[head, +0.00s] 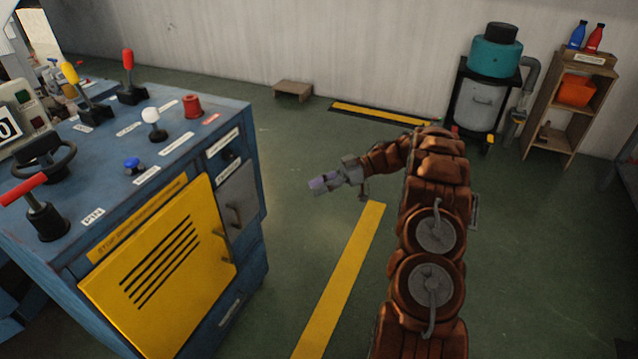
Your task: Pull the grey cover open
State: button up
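The grey cover (237,199) is a small panel with a handle on the front of the blue machine (254,184), to the right of the yellow panel. It looks closed. Its handle (234,215) faces out toward my arm. My gripper (318,184) is to the right of the cover, apart from it, over the floor. Its pale purple fingertips point left toward the machine. The fingers are small in the picture, and I cannot tell if they are open or shut. Nothing is visibly held.
A yellow panel (165,268) with slots and its own handle sits left of the grey cover. Levers, buttons and a handwheel (45,158) stand on the machine top. Green floor with a yellow stripe (340,283) is free between machine and arm. A shelf (566,105) stands back right.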

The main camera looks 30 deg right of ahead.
jog(key=d+p, duration=0.2)
jog(key=p, duration=0.1)
jog(key=w+d+p, duration=0.1)
jog(key=d+p, duration=0.1)
jog(key=p, duration=0.1)
jog(key=shift+w+d+r, duration=0.15)
jog(key=shift+w+d, duration=0.05)
jog(key=shift+d, duration=0.2)
jog(key=shift+d+p, duration=0.25)
jog(key=shift+p, duration=0.3)
dwell(0.4)
jog(key=shift+w, duration=0.1)
